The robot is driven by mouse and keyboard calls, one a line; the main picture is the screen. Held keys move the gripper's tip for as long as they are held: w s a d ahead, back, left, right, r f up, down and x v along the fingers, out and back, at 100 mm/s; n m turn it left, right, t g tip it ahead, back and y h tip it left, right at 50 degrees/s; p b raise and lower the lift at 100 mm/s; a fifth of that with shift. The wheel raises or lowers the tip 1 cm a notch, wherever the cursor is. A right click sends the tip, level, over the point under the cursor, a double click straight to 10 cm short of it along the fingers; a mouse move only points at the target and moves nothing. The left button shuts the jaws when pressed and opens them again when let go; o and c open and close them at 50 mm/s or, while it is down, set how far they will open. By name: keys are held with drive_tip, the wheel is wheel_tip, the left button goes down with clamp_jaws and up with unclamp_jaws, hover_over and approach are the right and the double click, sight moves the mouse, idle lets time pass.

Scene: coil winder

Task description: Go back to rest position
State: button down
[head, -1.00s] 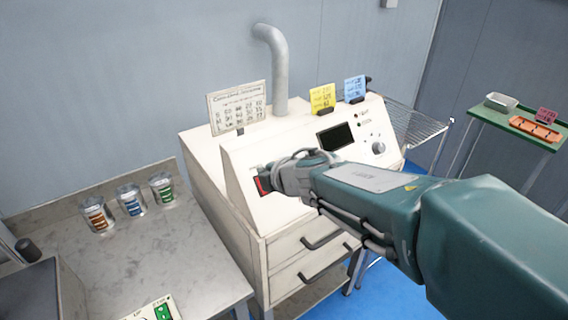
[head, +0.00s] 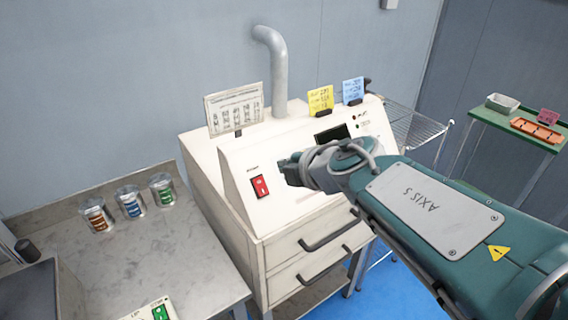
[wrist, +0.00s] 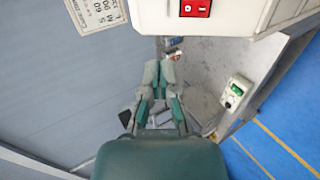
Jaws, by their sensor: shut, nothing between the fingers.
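My gripper (head: 288,169) is in front of the sloped panel of the white coil winder (head: 236,163), up and to the right of the red power switch (head: 261,186). It is apart from the switch, which is now in full view. In the wrist view my gripper (wrist: 158,68) points toward the grey bench, with its fingers close together and nothing between them. The red switch (wrist: 195,8) shows at the top edge of the wrist view. My arm hides part of the panel's right side, including the lower part of the dark screen (head: 331,135).
Jars with coloured spools (head: 131,203) stand on the grey bench (head: 190,255) at left. Drawer handles (head: 328,232) stick out below the panel. A wire rack (head: 415,130) and a green table (head: 500,121) with an orange tray (head: 536,130) are at right.

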drive_tip(key=d+r+m+t+h, duration=0.3)
drive_tip(key=d+r+m+t, duration=0.15)
drive_tip(key=d+m, duration=0.25)
drive_tip(key=s+d+f+m+g+h, duration=0.1)
drive_tip(key=s+d+m+h, duration=0.15)
drive_tip(key=d+m, duration=0.2)
drive_tip(key=s+d+f+m+h, duration=0.1)
drive_tip(key=d+m+h, duration=0.3)
drive_tip(key=m, duration=0.1)
drive_tip(key=s+f+m+g+y, duration=0.1)
drive_tip(key=s+f+m+g, duration=0.3)
drive_tip(key=s, duration=0.3)
drive_tip(key=s+a+f+m+g+y, duration=0.1)
drive_tip(key=s+f+m+g+y, duration=0.1)
drive_tip(key=s+f, duration=0.4)
drive_tip(key=shift+s+a+m+g, duration=0.2)
drive_tip(key=shift+s+m+g, duration=0.6)
drive_tip(key=shift+m, duration=0.25)
drive_tip(key=shift+w, duration=0.1)
